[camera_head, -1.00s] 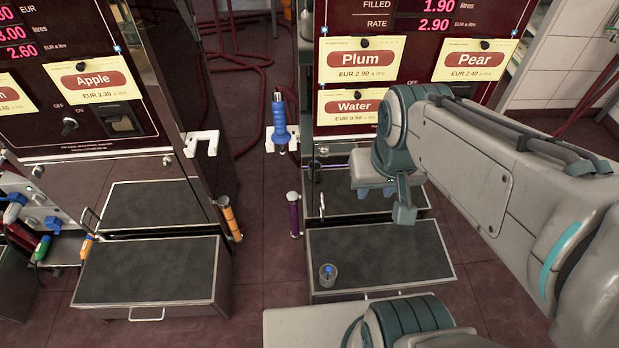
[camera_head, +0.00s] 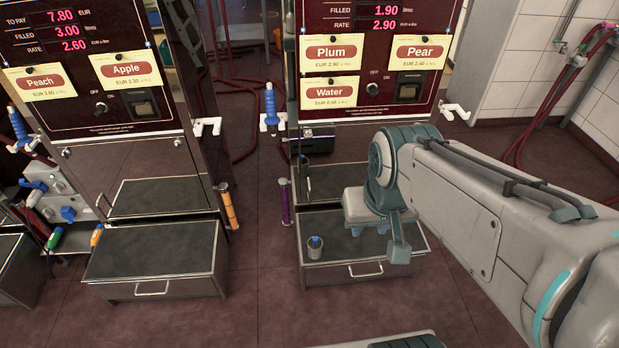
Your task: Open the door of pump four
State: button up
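Two dark red pumps are in view, and I see no pump number on either. The right pump (camera_head: 345,112) carries Plum, Pear and Water cards; its glossy lower front (camera_head: 335,178) is partly hidden by my arm. I cannot tell whether its door is shut. The left pump (camera_head: 75,112) carries Peach and Apple cards; its glossy lower panel (camera_head: 150,160) looks shut. My gripper (camera_head: 369,231) hangs in front of the right pump, over its step in the picture, pointing down. It seems empty; the gap between its fingers is unclear.
A dark step (camera_head: 345,275) with a small cup (camera_head: 315,247) on it stands before the right pump. Another step (camera_head: 150,262) stands before the left pump. A blue nozzle (camera_head: 270,108) hangs between them. Red hoses (camera_head: 240,135) lie behind.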

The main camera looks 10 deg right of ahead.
aim_at(335, 160)
jog(key=z, duration=0.5)
jog(key=i, duration=1)
